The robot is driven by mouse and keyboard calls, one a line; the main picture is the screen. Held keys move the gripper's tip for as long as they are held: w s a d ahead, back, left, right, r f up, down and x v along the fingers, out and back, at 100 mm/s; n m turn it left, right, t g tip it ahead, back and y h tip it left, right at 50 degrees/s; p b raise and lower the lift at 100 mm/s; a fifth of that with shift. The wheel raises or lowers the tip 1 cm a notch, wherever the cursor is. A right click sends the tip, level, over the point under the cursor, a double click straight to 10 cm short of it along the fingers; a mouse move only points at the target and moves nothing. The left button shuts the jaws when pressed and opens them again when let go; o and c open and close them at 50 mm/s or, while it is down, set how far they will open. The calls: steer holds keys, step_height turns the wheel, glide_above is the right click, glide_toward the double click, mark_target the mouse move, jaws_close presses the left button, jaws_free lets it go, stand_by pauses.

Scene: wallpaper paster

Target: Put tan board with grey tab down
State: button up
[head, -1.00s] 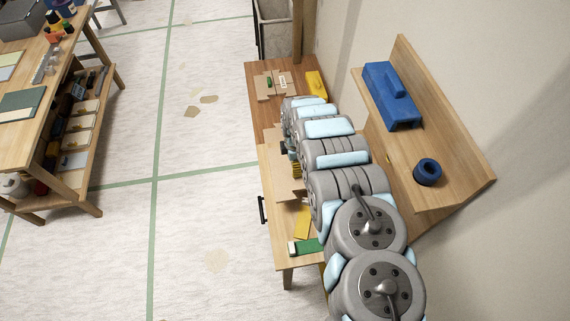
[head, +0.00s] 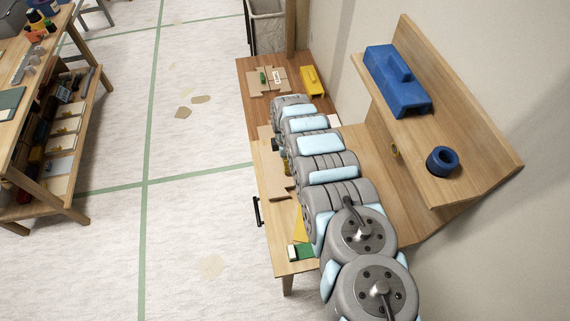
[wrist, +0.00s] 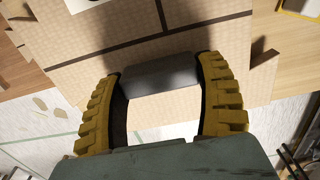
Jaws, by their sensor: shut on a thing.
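My gripper (wrist: 160,80), with ribbed yellow fingers, is shut on the grey tab (wrist: 160,72) in the wrist view. The tab is on a tan board (wrist: 80,50) with a fine pattern, which fills much of the upper part of that view. In the head view, a tan board (head: 279,180) shows beside my arm over the light wooden table; my arm hides much of it and most of the gripper. I cannot tell whether the held board touches the table.
Tan pieces (head: 256,84) with a green tab and a yellow block (head: 312,80) lie at the table's far end. A green and white block (head: 299,252) is at the near end. A wooden shelf (head: 475,165) with a blue tool (head: 395,85) and blue roll (head: 442,161) stands right.

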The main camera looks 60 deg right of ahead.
steer(key=shift+f, duration=0.65)
steer(key=shift+f+b, duration=0.2)
steer(key=shift+b, duration=0.1)
steer(key=o, duration=1.3)
steer(key=shift+r, duration=0.1)
steer(key=shift+c, duration=0.2)
steer(key=shift+r, duration=0.1)
steer(key=shift+r, duration=0.4)
steer(key=shift+r+p, duration=0.3)
steer(key=shift+r, duration=0.9)
step_height(320, 180, up, 9)
